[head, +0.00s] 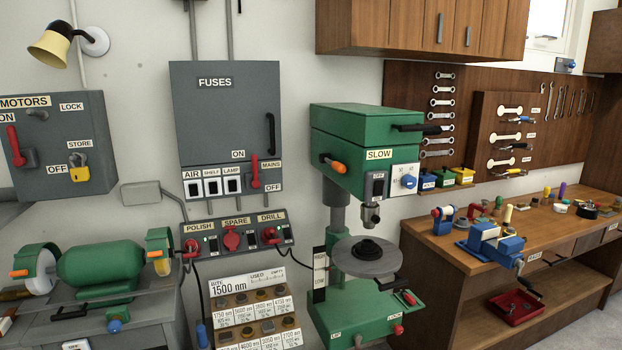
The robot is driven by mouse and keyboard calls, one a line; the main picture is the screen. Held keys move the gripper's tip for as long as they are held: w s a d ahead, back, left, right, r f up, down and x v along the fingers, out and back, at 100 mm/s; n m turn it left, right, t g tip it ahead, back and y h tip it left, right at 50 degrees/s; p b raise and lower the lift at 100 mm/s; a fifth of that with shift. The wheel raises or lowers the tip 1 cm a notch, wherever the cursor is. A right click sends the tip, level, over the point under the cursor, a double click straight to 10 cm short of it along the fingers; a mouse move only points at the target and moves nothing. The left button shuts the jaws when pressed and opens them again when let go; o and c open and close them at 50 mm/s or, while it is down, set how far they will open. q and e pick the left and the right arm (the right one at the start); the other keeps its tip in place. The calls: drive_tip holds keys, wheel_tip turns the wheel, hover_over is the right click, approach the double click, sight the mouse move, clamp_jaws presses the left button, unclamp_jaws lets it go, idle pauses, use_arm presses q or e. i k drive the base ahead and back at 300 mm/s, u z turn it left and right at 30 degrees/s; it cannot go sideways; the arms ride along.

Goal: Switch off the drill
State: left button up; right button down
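The drill is a green drill press (350,150) standing in the middle of the head view. A black switch (377,188) with a small label above it sits on its front, below the "SLOW" label (379,154); I cannot tell its position for sure. A blue knob (408,181) is on the pale plate to the right of the switch. An orange-tipped handle (336,166) sticks out at the left of the head. The chuck (371,215) hangs over a round grey table (366,257). Neither of my grippers shows in this view.
A fuse box (225,120) with a red mains lever (254,170) hangs left of the drill. Below it, a socket panel (237,238) has a "DRILL" plug (270,235). A green grinder (100,265) stands at left, a wooden workbench (560,230) with a blue vise at right.

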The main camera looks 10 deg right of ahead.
sight(378, 188)
drive_tip(key=i, duration=1.1)
drive_tip(key=z, duration=0.8)
drive_tip(key=i, duration=0.3)
drive_tip(key=z, duration=0.25)
